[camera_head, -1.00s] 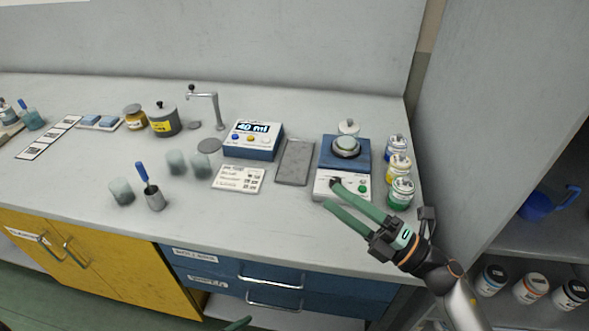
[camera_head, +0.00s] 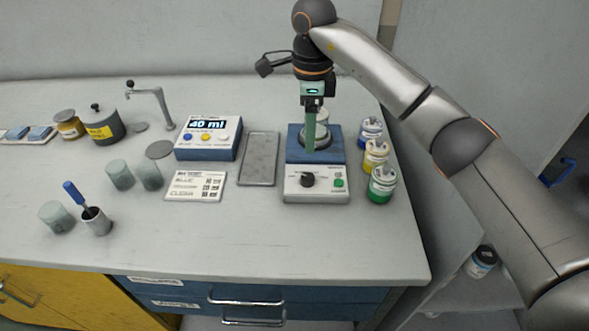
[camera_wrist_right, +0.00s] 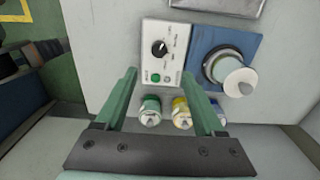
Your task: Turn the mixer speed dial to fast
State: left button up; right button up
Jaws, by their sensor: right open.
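The mixer (camera_head: 290,158) has a blue top and a white front panel (camera_head: 330,194). Its black speed dial (camera_head: 307,180) sits on that panel beside a green button (camera_head: 339,182). The wrist view shows the dial (camera_wrist_right: 159,48) with a pale pointer mark; the scale words around it are too small to read. My right gripper (camera_head: 311,150) points down over the mixer, its fingers hiding part of the round plate behind the dial. In the wrist view its two green fingers (camera_wrist_right: 160,79) are apart and empty, with the dial beyond them. My left gripper is not in view.
Blue, yellow and green-banded jars (camera_head: 376,157) stand right of the mixer. A grey tray (camera_head: 259,158) and a blue dispenser box (camera_head: 208,138) reading 40 ml are to its left. A label card (camera_head: 196,187) lies nearby.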

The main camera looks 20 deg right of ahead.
aim_at(308, 176)
notch_tip(308, 176, down, 12)
dwell(0.4)
jog(key=shift+c, duration=0.3)
grip_shut()
